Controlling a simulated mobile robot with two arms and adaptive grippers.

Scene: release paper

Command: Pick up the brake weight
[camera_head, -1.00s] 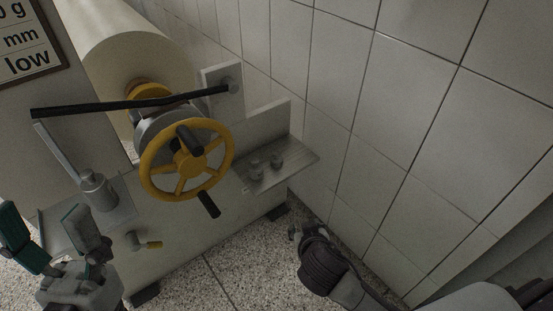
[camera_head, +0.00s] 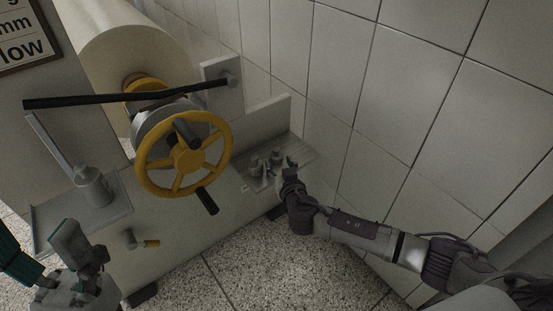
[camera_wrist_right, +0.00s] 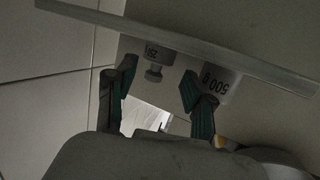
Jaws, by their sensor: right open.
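Two small grey weights stand on the shelf at the machine's right side in the head view: a left one (camera_head: 256,166) and a right one (camera_head: 277,157). In the right wrist view they appear upside down: a larger one marked 500 g (camera_wrist_right: 222,84) and a smaller one (camera_wrist_right: 158,52) with a knob. My right gripper (camera_head: 272,177) is open at the shelf's front edge, close to the weights. In its wrist view the fingers (camera_wrist_right: 158,72) spread either side of the small weight's knob; one finger partly covers the 500 g weight. My left gripper (camera_head: 45,250) is open and empty.
A yellow handwheel (camera_head: 185,158) and long black bar (camera_head: 120,99) project from the machine. The tiled wall (camera_head: 400,110) bounds the right side closely; the speckled floor (camera_head: 240,275) is clear.

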